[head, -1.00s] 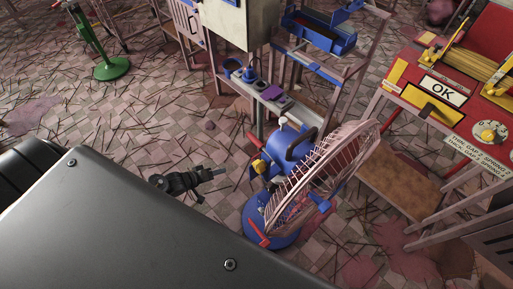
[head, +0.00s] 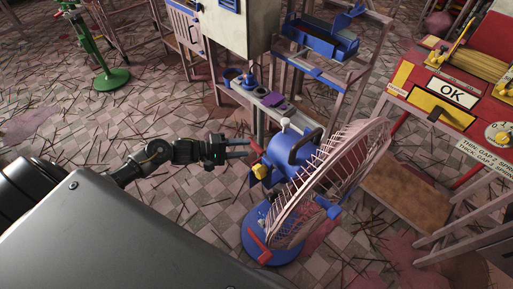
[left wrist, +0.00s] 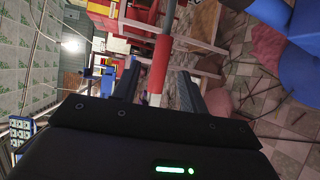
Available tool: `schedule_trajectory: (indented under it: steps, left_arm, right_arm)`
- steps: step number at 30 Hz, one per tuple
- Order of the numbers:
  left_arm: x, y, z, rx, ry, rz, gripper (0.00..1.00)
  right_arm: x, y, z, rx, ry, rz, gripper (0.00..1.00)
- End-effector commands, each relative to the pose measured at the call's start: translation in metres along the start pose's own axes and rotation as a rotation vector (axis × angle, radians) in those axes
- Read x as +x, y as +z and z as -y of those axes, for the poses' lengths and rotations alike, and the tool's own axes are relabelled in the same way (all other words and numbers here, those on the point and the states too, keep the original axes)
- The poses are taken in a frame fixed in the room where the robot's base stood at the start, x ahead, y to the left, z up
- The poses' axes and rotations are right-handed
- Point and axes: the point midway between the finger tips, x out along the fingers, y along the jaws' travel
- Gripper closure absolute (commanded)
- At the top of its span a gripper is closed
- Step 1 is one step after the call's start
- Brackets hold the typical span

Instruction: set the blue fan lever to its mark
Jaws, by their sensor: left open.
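The blue fan (head: 288,167) with a pale wire cage stands on a round blue base in the middle of the head view. A short red-gripped lever (head: 255,145) sticks out at its left side, above a yellow knob (head: 260,171). My left gripper (head: 245,148) is open, its fingertips just left of this lever. In the left wrist view, a red grip on a metal rod (left wrist: 161,62) lies between the two open fingers (left wrist: 158,85); I cannot tell whether they touch it. I cannot make out the lever's mark. My right gripper is not in view.
A second red lever (head: 257,243) is at the fan's base. A bench with several small items (head: 255,93) stands behind the fan. A green stand (head: 112,79) is far left. The floor left of the fan has free room.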

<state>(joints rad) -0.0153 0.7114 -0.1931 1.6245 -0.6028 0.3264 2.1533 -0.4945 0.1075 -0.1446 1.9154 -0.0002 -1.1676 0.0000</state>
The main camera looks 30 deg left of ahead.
Motion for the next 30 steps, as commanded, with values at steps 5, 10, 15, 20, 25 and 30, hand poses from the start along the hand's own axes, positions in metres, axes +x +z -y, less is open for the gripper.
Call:
schedule_trajectory:
  steps: [5,10,15,20,25,30]
  left_arm:
    - [0.032,0.000,0.001,0.001,0.001,0.000,0.57]
    - [0.050,0.000,0.001,0.000,0.000,-0.002,0.57]
    - [0.055,-0.001,0.001,0.001,-0.001,-0.002,0.57]
    - [0.056,-0.001,0.001,0.001,-0.001,-0.002,0.57]
    - [0.055,0.000,0.001,0.001,-0.001,-0.002,0.71]
    - [0.055,0.000,0.001,0.001,-0.001,-0.002,0.93]
  right_arm:
    - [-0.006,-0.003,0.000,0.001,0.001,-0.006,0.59]
    - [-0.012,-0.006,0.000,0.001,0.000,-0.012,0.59]
    - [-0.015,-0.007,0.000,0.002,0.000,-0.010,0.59]
    - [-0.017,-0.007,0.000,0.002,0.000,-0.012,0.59]
    - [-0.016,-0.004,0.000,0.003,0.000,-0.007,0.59]
    - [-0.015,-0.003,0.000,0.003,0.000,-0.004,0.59]
